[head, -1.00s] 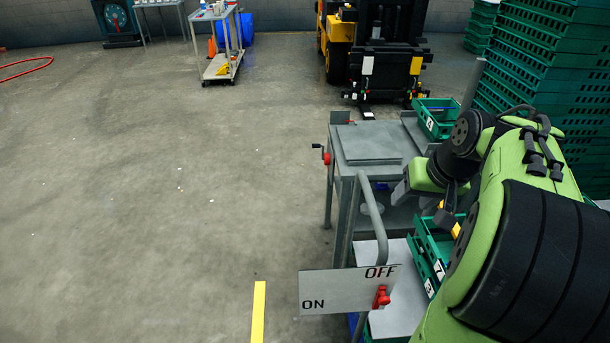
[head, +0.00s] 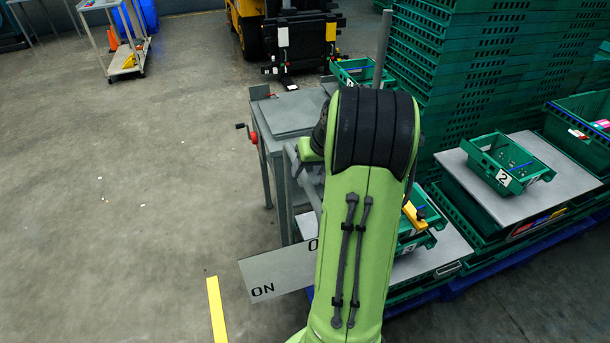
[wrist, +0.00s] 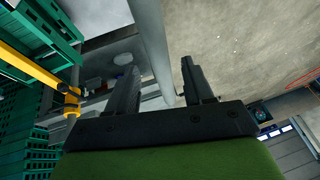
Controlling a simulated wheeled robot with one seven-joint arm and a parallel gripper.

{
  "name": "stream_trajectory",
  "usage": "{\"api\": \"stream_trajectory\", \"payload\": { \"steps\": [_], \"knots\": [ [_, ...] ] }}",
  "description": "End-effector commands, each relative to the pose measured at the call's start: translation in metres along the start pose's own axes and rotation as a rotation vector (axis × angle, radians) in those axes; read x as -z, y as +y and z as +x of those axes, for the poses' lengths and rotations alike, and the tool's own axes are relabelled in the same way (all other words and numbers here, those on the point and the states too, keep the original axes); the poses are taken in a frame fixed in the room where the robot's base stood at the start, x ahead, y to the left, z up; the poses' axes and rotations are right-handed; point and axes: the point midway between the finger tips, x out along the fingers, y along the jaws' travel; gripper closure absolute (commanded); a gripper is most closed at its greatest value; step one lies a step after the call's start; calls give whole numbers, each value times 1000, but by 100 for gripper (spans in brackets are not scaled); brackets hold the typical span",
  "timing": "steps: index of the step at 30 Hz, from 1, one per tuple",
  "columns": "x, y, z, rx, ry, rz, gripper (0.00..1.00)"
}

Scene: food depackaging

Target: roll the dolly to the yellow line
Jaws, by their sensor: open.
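The yellow line (head: 216,312) is a short strip on the grey floor at the lower left of the head view. A low blue base (head: 483,284) under crates at the right may be the dolly; I cannot tell for sure. A grey tubular handle (wrist: 150,42) runs between the fingers of my gripper (wrist: 157,72) in the wrist view. The fingers are open, one on each side of the tube; contact is not clear. In the head view my arm hides the gripper and most of the handle, and I cannot see where the handle is fixed.
A grey table (head: 285,113) with a red crank stands behind my arm. An ON/OFF sign (head: 275,272), partly covered by my arm, is beside the yellow line. Crate stacks (head: 470,60) fill the right. A cart (head: 128,58) and forklift (head: 300,40) stand far back. Left floor is clear.

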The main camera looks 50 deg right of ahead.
Motion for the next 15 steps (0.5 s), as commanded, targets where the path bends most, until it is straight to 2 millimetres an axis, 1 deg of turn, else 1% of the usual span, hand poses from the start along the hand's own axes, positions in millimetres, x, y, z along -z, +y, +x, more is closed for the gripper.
{"api": "stream_trajectory", "payload": {
  "steps": [1, 4, 7, 13, 15],
  "knots": [
    [-1, 0, 10, 2, -2, 0, 48],
    [0, 0, 20, 1, -1, 0, 48],
    [0, 0, 24, 0, 1, 0, 48],
    [0, 0, 23, 0, 1, 0, 48],
    [0, 0, 23, 0, 1, 0, 59]
  ]
}}
